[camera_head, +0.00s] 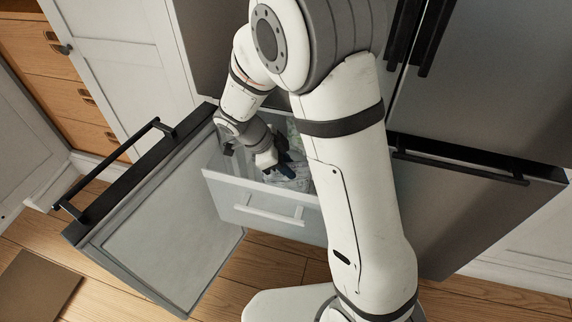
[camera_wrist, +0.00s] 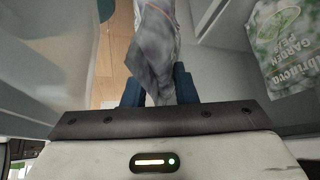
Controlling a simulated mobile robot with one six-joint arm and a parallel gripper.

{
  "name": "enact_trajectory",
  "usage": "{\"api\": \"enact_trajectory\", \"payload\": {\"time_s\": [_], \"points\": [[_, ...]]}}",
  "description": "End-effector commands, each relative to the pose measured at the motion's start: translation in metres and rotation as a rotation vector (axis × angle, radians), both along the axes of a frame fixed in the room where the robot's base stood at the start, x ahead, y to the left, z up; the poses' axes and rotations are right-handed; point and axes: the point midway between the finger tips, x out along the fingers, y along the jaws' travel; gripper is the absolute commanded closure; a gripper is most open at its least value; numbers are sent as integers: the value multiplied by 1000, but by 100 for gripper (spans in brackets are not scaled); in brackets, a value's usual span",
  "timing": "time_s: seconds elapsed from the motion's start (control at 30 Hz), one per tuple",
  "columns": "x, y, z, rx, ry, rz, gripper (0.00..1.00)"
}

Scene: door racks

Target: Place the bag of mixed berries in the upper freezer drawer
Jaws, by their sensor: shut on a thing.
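My gripper (camera_head: 284,168) is down at the open upper freezer drawer (camera_head: 262,203), which is pulled out and has a white handle on its front. In the wrist view my gripper (camera_wrist: 158,90) has its blue fingers shut on a crumpled grey bag (camera_wrist: 155,48), presumably the mixed berries; no label is readable on it. The bag hangs between the fingers, near the drawer's wall. In the head view the gripper and arm partly hide the drawer's inside, and I cannot tell whether the bag touches the drawer floor.
A green-and-white bag with "GARDEN" lettering (camera_wrist: 287,45) lies inside the drawer at the right of the wrist view. The left freezer door (camera_head: 165,225) stands open beside the drawer, with a black handle (camera_head: 112,172). Wooden floor shows below.

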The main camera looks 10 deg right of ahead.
Motion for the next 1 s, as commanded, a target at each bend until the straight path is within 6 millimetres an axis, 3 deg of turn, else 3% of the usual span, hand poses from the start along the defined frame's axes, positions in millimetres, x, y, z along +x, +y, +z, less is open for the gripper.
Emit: {"api": "enact_trajectory", "payload": {"time_s": [0.63,0.67,0.9,1.0], "points": [[0,1,-11,0,-1,2,100],[0,1,-11,0,0,1,72],[0,1,-11,0,0,1,52],[0,1,-11,0,0,1,52]]}}
